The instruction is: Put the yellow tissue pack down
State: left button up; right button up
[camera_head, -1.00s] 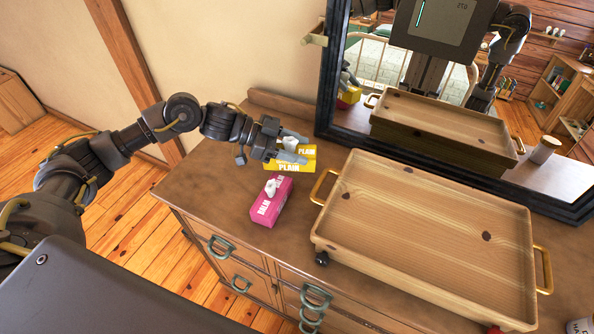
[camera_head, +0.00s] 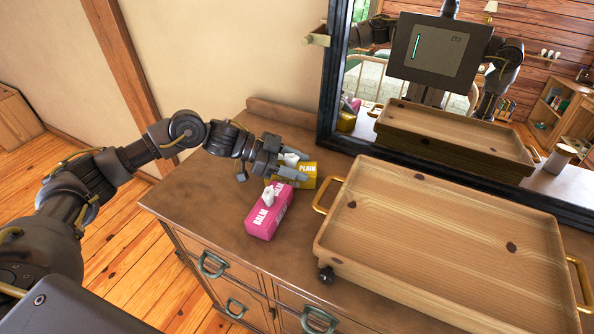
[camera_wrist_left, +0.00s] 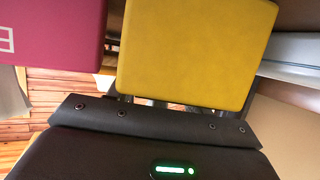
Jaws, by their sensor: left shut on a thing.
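The yellow tissue pack (camera_head: 308,172), marked PLAIN with a white tissue on top, is at the back of the dresser top, left of the tray. My left gripper (camera_head: 291,167) is shut on it, with fingers reaching over it from the left. In the left wrist view the pack's plain yellow face (camera_wrist_left: 195,50) fills the upper middle. I cannot tell whether its underside touches the dresser. My right gripper is not in view.
A pink tissue pack (camera_head: 262,219) stands close in front of the yellow one. A wooden tray (camera_head: 440,235) with brass handles fills the right of the dresser top (camera_head: 195,190). A mirror (camera_head: 326,100) stands behind. The dresser top's left part is bare.

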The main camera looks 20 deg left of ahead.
pick_arm(q)
jog(key=o, duration=1)
